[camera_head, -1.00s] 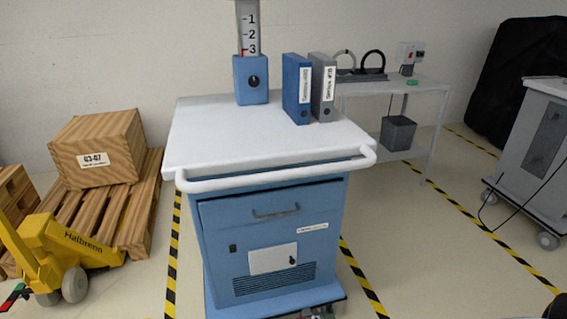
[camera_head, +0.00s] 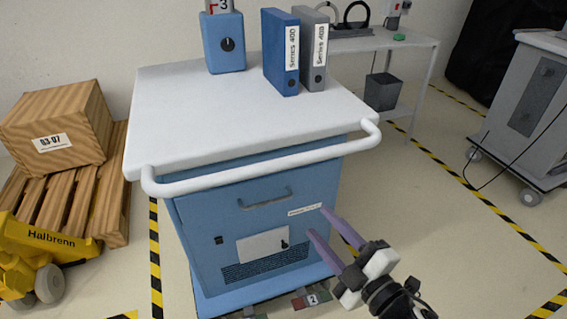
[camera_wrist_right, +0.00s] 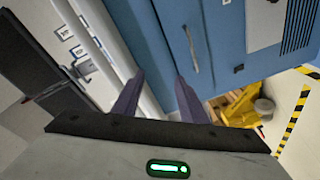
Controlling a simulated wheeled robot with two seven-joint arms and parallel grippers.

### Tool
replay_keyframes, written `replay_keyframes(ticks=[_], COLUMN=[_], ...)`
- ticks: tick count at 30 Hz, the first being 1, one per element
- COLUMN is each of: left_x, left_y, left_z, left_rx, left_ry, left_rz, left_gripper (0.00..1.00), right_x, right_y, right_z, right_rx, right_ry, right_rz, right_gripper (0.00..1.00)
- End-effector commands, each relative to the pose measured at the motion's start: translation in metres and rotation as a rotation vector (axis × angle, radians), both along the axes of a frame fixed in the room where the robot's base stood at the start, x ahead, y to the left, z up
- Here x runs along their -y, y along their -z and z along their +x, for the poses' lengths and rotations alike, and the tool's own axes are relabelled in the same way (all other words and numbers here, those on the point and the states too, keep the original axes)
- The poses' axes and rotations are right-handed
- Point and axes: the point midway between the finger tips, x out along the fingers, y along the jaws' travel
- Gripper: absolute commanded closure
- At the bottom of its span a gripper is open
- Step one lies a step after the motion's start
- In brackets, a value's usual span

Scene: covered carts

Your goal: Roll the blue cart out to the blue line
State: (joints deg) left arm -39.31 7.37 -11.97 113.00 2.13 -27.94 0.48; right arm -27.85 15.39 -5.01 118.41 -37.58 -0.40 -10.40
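The blue cart (camera_head: 265,215) stands in the middle of the head view, with a white top (camera_head: 185,105) and a white push handle (camera_head: 265,168) along its near edge. My right gripper (camera_head: 317,222) is at the cart's lower right front, below the handle. Its two purple fingers are apart with nothing seen held. In the right wrist view the open fingers (camera_wrist_right: 158,90) point towards the cart's blue body and a long white bar; whether they touch is unclear. My left gripper is out of view. No blue line shows.
A blue box with a knob (camera_head: 223,42), a blue binder (camera_head: 281,50) and a grey binder (camera_head: 313,48) stand on the cart. Red and green pedals (camera_head: 311,299) show low down. A pallet (camera_head: 70,208) and yellow pallet jack (camera_head: 40,250) are left, a grey cart (camera_head: 520,110) right.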

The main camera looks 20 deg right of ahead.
Motion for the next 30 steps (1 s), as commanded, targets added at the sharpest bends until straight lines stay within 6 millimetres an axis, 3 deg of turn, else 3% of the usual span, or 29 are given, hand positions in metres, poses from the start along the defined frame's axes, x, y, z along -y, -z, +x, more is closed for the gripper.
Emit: replay_keyframes(ticks=[1, 3, 7, 13, 24, 30], left_x=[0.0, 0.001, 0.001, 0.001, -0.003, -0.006], left_y=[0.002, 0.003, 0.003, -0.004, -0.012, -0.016], left_z=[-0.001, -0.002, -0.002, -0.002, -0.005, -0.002], left_rx=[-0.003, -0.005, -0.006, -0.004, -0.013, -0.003], left_ry=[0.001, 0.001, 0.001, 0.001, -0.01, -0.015], left_rz=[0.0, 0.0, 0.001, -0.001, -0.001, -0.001], left_gripper=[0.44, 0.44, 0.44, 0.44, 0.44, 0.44], right_x=[-0.003, -0.011, -0.021, -0.032, -0.058, -0.066], right_y=[-0.029, -0.057, -0.083, -0.095, -0.106, -0.107], right_z=[0.007, 0.011, 0.011, 0.025, 0.083, 0.1], right_rx=[0.11, 0.227, 0.351, 0.39, 0.386, 0.383], right_ry=[-0.047, -0.101, -0.163, -0.183, -0.181, -0.181], right_rz=[-0.13, -0.285, -0.471, -0.529, -0.524, -0.522], right_gripper=[0.61, 0.61, 0.61, 0.61, 0.61, 0.61])
